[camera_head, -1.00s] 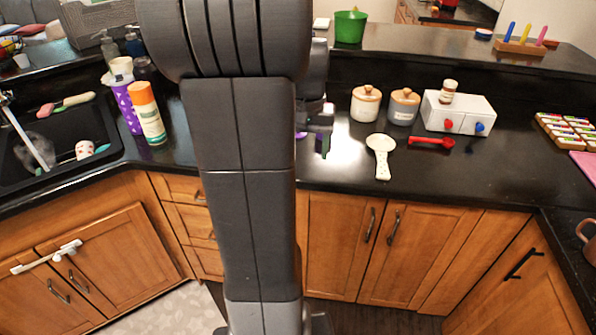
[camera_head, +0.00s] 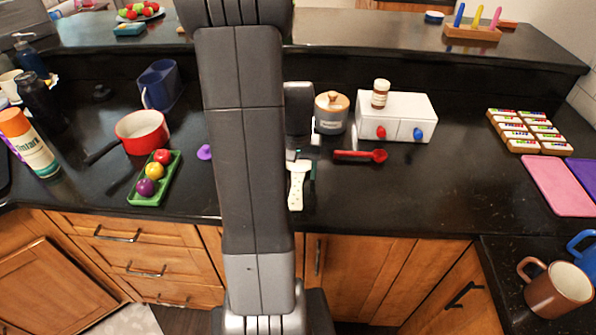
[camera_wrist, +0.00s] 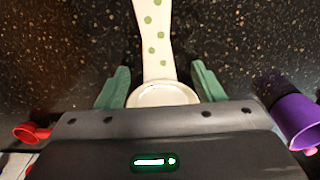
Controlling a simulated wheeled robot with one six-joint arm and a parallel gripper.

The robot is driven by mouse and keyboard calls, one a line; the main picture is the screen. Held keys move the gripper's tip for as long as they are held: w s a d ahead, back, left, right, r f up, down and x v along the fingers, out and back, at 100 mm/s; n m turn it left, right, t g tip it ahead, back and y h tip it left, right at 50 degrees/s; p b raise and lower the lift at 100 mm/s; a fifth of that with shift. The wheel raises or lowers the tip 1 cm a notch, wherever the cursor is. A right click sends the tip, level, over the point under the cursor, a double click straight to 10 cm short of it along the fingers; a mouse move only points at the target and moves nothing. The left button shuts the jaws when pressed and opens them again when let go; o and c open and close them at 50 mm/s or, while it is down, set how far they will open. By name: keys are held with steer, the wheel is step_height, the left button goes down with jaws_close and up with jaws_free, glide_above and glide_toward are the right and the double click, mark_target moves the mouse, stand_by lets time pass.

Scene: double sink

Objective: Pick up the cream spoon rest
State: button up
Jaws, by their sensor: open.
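The cream spoon rest (camera_head: 296,190) with green dots lies on the black counter near its front edge. Its round bowl end is partly hidden by my arm and gripper in the head view. In the wrist view the spoon rest (camera_wrist: 156,42) runs up the picture, with its bowl at the bottom by my gripper's palm. My gripper (camera_wrist: 161,76) is open, with one green finger on each side of the spoon rest and visible gaps between. My gripper (camera_head: 302,167) also shows at the bowl end in the head view.
A red spoon (camera_head: 362,155) and a canister (camera_head: 331,114) are close on the right and behind. A purple item (camera_head: 204,152) and a green tray of fruit (camera_head: 154,180) are left. A white drawer box (camera_head: 396,117) stands behind. Counter to the front right is clear.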

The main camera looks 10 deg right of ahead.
mark_target(298, 175)
steer(key=c, duration=1.2)
steer(key=shift+r, duration=0.1)
step_height(298, 175, up, 10)
steer(key=shift+f, duration=0.1)
